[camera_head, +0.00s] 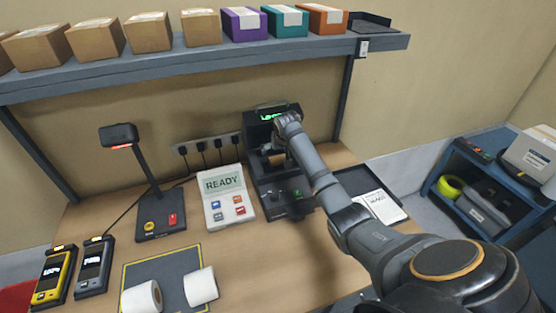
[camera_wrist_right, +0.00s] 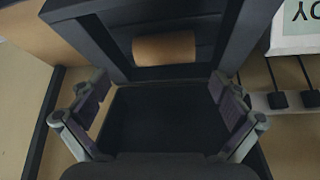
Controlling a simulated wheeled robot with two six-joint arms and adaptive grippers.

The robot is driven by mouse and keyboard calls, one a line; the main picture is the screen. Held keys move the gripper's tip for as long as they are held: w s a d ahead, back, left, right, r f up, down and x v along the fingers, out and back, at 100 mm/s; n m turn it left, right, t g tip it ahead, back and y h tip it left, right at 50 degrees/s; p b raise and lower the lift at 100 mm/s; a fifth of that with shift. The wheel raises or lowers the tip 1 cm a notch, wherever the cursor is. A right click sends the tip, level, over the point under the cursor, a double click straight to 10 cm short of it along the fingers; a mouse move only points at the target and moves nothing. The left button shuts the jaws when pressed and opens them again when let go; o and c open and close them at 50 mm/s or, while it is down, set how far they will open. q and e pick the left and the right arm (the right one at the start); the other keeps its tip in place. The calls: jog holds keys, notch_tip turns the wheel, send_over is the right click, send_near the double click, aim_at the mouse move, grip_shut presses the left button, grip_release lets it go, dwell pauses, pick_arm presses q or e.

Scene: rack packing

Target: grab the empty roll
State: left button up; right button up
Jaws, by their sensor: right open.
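The empty roll is a bare brown cardboard core (camera_wrist_right: 163,48) lying crosswise inside the dark printer in the right wrist view. The black label printer (camera_head: 263,131) stands at the back of the table with its green screen lit, and its dark frame (camera_wrist_right: 110,38) surrounds the core in the wrist view. My right gripper (camera_head: 278,150) reaches into the printer, partly hidden by my arm. In the wrist view my right gripper (camera_wrist_right: 158,90) is open and empty, its fingers spread wide, with the core beyond them and apart from them. My left gripper is out of view.
Two white rolls (camera_head: 201,286) (camera_head: 141,298) rest on a grey mat (camera_head: 160,268). A READY panel (camera_head: 229,207) and a scanner stand (camera_head: 160,226) are left of the printer. A shelf (camera_head: 200,67) with boxes hangs above. A paper (camera_head: 381,206) lies to the right.

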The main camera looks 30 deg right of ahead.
aim_at(278, 157)
jog(key=shift+w+a+f+p, duration=0.1)
jog(key=shift+w+f+p, duration=0.3)
jog(key=shift+f+p, duration=0.3)
jog(key=x, duration=0.3)
jog(key=shift+w+a+f, duration=0.1)
jog(key=shift+a+f, duration=0.05)
jog(key=shift+f, duration=0.1)
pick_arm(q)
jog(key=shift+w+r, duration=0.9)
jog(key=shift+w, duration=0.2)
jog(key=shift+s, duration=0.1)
pick_arm(e)
jog(key=c, duration=0.9)
